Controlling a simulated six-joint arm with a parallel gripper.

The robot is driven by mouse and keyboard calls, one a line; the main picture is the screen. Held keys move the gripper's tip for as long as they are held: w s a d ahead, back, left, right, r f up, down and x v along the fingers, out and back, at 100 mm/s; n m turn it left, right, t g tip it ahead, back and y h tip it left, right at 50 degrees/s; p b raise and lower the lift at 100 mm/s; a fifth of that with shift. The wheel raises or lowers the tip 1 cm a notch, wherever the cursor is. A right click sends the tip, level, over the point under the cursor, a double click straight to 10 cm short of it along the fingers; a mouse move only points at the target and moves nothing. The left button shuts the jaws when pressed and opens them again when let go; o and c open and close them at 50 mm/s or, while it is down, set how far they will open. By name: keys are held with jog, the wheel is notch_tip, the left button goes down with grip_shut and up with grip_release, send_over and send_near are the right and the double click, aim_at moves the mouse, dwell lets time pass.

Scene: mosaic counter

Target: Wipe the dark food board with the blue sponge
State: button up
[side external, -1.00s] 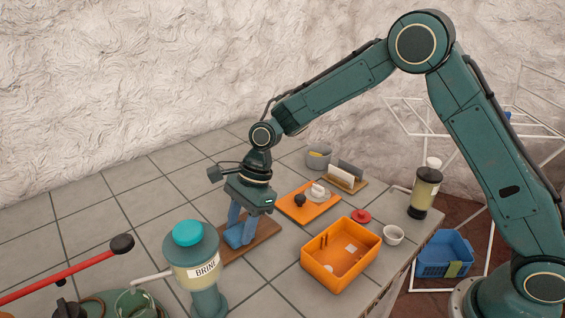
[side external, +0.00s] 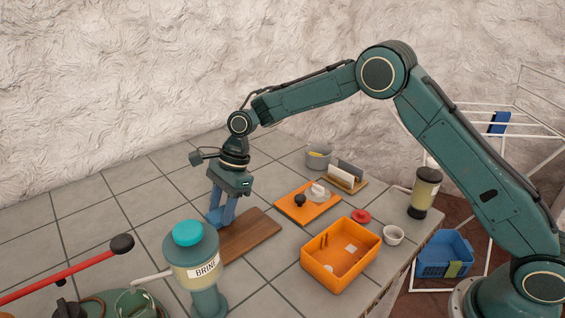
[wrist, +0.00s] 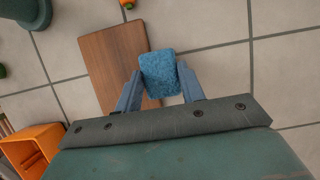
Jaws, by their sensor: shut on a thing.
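The brown wooden food board (side external: 252,234) lies flat on the tiled counter, behind the teal-topped dispenser. It also shows in the wrist view (wrist: 108,58). My gripper (side external: 221,216) points down at the board's left end and is shut on the blue sponge (wrist: 159,76). In the wrist view the sponge sits between both fingers and overlaps the board's right edge, partly over bare tile. In the side view the sponge (side external: 213,217) is low at that end. I cannot tell whether it touches the board. No marks on the board are clear.
The dispenser (side external: 192,262) stands close in front of the board.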

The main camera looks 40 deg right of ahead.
jog(key=shift+s, duration=6.15)
notch_tip(320, 180, up, 8)
jog(key=shift+w, duration=0.15)
jog(key=shift+r, duration=0.1)
